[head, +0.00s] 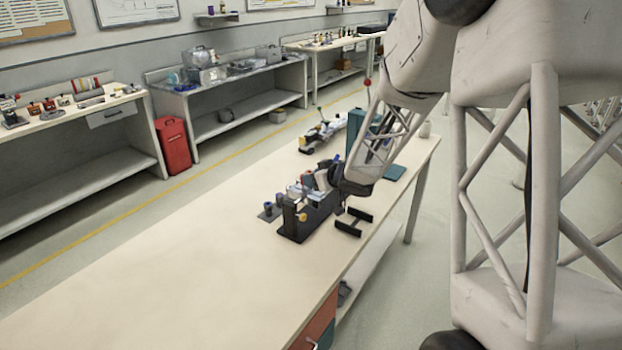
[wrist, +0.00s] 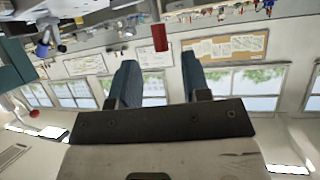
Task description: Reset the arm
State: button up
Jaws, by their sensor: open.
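My gripper (head: 354,222) is above the right edge of the long pale worktable (head: 190,255) in the head view. Its two dark fingers stand apart with nothing between them. In the wrist view my gripper (wrist: 157,82) shows two blue-grey fingers spread wide and empty. The wrist view appears upside down and looks out across the room toward the windows. A dark block-shaped fixture (head: 305,215) with a yellow knob stands on the table just left of my gripper. Part of the table behind my arm is hidden.
Small devices (head: 322,135) and a teal upright piece (head: 358,122) stand farther back on the table. A teal flat piece (head: 394,172) lies near its right edge. The table's near left part is clear. A red bin (head: 173,145) stands on the floor by side benches.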

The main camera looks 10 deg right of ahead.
jog(key=shift+s, duration=0.1)
dwell(0.3)
jog(key=s+d+r+m+h, duration=0.2)
jog(key=s+d+r+h, duration=0.15)
jog(key=s+r, duration=0.35)
jog(key=s+d+r+m+h, duration=0.25)
jog(key=s+r+h, duration=0.2)
jog(key=s, duration=0.45)
jog(key=s+a+m+g, duration=0.1)
jog(key=s+g, duration=0.3)
jog(key=s, duration=1.1)
jog(key=s+a+m+g, duration=0.1)
jog(key=s+a+g, duration=0.2)
jog(key=s, duration=1.3)
jog(key=shift+a+r+g+y, duration=0.3)
jog(key=shift+g+y, duration=0.1)
